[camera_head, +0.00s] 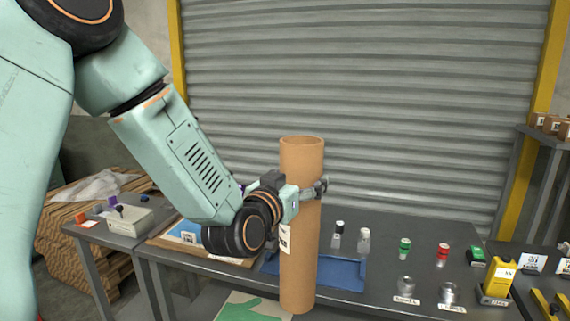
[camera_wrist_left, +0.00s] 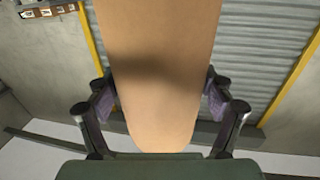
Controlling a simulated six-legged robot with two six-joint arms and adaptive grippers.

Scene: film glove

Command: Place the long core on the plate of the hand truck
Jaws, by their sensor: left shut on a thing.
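The long core (camera_head: 300,250) is a tall brown cardboard tube with an open top and a white label on its side. It stands upright in front of the table in the head view. My left gripper (camera_head: 318,188) is shut around its upper part. In the left wrist view the core (camera_wrist_left: 158,75) fills the middle, between the two fingers of my left gripper (camera_wrist_left: 160,110). The core's lower end shows below the table's front edge; I cannot tell what is under it. The hand truck and its plate are not recognisable in view. My right gripper is not in view.
A dark table (camera_head: 385,295) holds a blue cloth (camera_head: 345,273), small bottles, glass jars and a yellow container (camera_head: 497,278). A smaller table (camera_head: 100,238) stands at the left. A green-and-white sheet (camera_head: 245,307) lies low, beside the core. A grey shutter closes the back.

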